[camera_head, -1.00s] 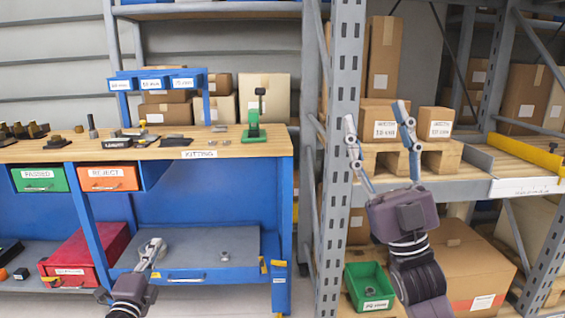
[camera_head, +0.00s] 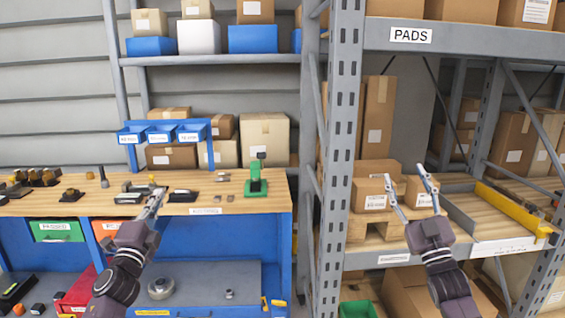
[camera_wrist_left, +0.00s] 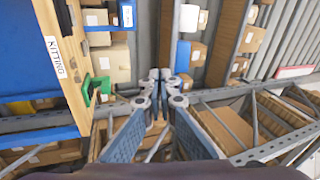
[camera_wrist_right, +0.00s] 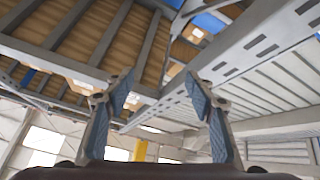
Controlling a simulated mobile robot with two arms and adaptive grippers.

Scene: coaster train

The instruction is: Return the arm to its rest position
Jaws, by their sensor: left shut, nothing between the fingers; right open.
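My left gripper (camera_head: 153,207) is shut and empty. In the head view it is raised in front of the workbench's front edge, below the blue bins. Its closed fingers also show in the left wrist view (camera_wrist_left: 161,78). My right gripper (camera_head: 408,184) is open and empty. In the head view its fingers point up in front of the shelf with cardboard boxes. Its spread fingers also show in the right wrist view (camera_wrist_right: 158,86), with nothing between them.
The wooden workbench (camera_head: 262,204) holds a green stand (camera_head: 256,181) and several small parts. A grey rack upright (camera_head: 342,150) stands between the bench and the right shelf. A yellow bar (camera_head: 512,210) lies on the right shelf. A green bin (camera_head: 357,309) sits low.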

